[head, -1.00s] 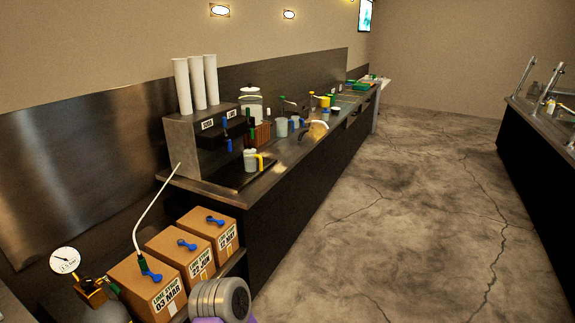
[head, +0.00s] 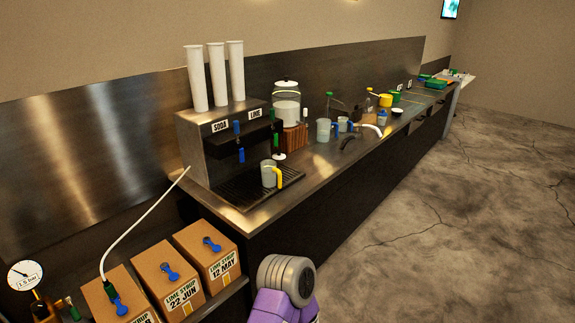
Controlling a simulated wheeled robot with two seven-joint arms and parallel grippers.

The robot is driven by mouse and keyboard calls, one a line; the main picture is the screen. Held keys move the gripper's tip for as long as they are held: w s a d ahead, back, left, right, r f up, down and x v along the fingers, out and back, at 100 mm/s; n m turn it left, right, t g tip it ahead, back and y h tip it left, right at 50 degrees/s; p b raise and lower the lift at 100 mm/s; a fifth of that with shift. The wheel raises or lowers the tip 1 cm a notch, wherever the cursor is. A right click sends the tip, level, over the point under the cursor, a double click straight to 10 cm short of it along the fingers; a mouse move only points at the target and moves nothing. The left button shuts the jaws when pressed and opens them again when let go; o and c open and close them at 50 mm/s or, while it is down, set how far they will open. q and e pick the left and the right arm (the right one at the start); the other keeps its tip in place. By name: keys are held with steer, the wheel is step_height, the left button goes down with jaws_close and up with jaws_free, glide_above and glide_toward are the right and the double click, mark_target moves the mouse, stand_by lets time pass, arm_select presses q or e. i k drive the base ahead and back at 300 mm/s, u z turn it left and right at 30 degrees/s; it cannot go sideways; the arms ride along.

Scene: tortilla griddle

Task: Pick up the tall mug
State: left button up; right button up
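A grey mug with a yellow handle (head: 268,174) stands upright on the drip tray (head: 238,187) of the drink dispenser. A grey and purple part of my own arm shows at the bottom centre. Neither gripper is in view.
The dispenser (head: 190,145) carries several white tubes on top. Boxes of lime syrup (head: 207,255) and a pressure gauge (head: 25,275) are at lower left. The floor (head: 440,235) at right is clear.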

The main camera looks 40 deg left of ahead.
mark_target(268, 171)
steer(key=u, duration=0.5)
steer(key=i, duration=1.6)
steer(key=u, duration=1.1)
